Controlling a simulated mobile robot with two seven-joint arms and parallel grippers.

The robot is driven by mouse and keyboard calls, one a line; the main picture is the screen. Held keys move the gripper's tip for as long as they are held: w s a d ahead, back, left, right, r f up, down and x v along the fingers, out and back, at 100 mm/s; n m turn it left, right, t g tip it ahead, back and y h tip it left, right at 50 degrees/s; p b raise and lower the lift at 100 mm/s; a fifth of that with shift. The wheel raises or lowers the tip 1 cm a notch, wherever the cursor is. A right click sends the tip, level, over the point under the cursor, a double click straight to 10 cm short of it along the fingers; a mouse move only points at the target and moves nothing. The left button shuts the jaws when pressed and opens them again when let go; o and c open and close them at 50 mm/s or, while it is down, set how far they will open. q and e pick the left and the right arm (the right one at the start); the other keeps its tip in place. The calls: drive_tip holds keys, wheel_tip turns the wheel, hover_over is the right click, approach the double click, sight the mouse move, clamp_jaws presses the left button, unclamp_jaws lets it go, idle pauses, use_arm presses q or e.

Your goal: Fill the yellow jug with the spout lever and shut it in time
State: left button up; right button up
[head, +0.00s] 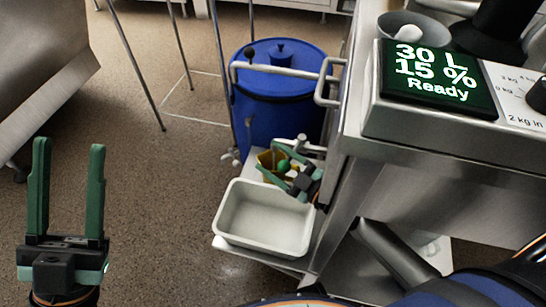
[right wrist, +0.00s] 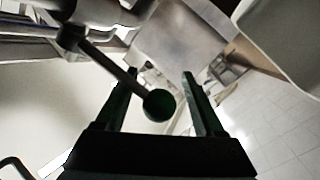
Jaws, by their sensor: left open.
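The yellow jug (head: 265,158) stands on the low shelf below the blue drum, mostly hidden behind my right gripper (head: 276,163). The spout lever is a thin metal rod with a round green knob (head: 284,166). In the right wrist view, the knob (right wrist: 160,105) shows between the two fingers of my right gripper (right wrist: 160,75), with gaps on both sides. That gripper is open. The jug's inside and any liquid level cannot be made out. My left gripper (head: 68,145) is open and empty over the floor, far from the jug.
A blue lidded drum (head: 280,100) stands behind the shelf. An empty white tray (head: 232,235) sits in front of the jug. A steel machine with a display (head: 438,75) reading "30 L 15 % Ready" stands at right.

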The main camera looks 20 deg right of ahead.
drive_tip(key=shift+r, duration=0.1)
drive_tip(key=v, duration=0.7)
drive_tip(key=shift+s+p, duration=0.2)
drive_tip(key=shift+p, duration=0.2)
drive_tip(key=shift+s+d+f, duration=0.1)
drive_tip(key=shift+d+f, duration=0.05)
drive_tip(key=shift+f, duration=0.1)
drive_tip(key=shift+c, duration=1.4)
drive_tip(key=s+d+f+y, duration=0.1)
drive_tip(key=s+d+f+g+y, duration=0.2)
drive_tip(key=d+f, duration=0.1)
drive_tip(key=shift+m+y, duration=0.3)
drive_tip(key=shift+y, duration=0.1)
drive_tip(key=c, duration=0.6)
drive_tip(key=s+d+y, duration=0.1)
drive_tip(key=d, duration=0.1)
drive_tip(key=s+d+m+g+y, duration=0.1)
drive_tip(key=d, duration=0.2)
drive_tip(key=s+d+r+y, duration=0.1)
drive_tip(key=s+d, duration=0.1)
drive_tip(key=d, duration=0.1)
drive_tip(key=shift+d+g, duration=0.15)
drive_tip(key=shift+g, duration=0.15)
clamp_jaws()
use_arm(q)
drive_tip(key=shift+r+m+b, duration=0.2)
drive_tip(key=shift+m+b, duration=0.1)
use_arm(e)
drive_tip(key=x, duration=1.4)
drive_tip(key=shift+r, duration=0.2)
